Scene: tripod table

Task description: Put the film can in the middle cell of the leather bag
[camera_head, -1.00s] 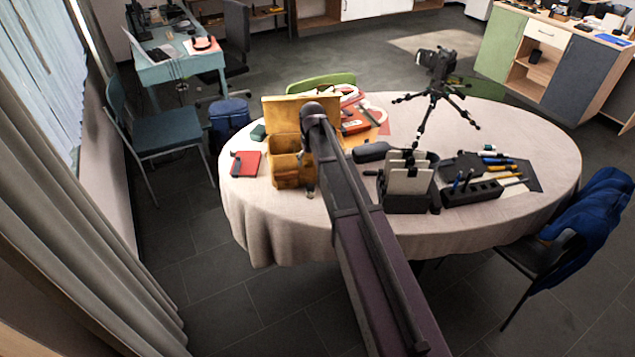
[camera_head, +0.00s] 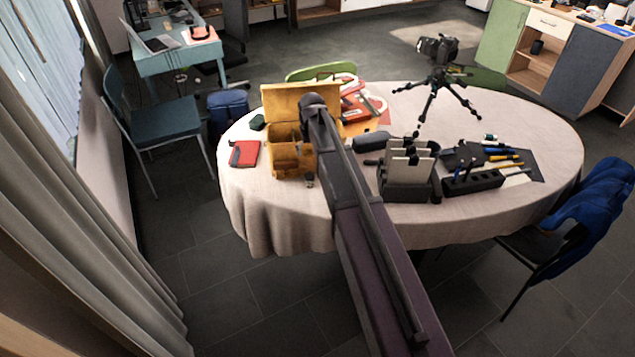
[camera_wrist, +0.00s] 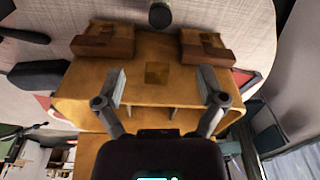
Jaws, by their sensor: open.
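The tan leather bag (camera_head: 296,163) stands on the table with its lid raised at the back; its cells are open at the top. In the wrist view, the bag's front (camera_wrist: 157,95) lies under my gripper, with two front pockets beyond. My gripper (camera_wrist: 165,88) is open and empty, its two fingers apart over the bag. A small dark cylinder, seemingly the film can (camera_wrist: 160,15), stands on the cloth just outside the bag's front, beyond my fingertips. It looks like the small dark thing (camera_head: 310,182) in the head view. My arm hides the bag's right part there.
The oval table (camera_head: 520,210) also holds a red notebook (camera_head: 244,153) left of the bag. A black holder with cards (camera_head: 408,170), a pen block (camera_head: 472,186) and a camera on a tripod (camera_head: 437,75) stand to the right. The cloth's right front is clear.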

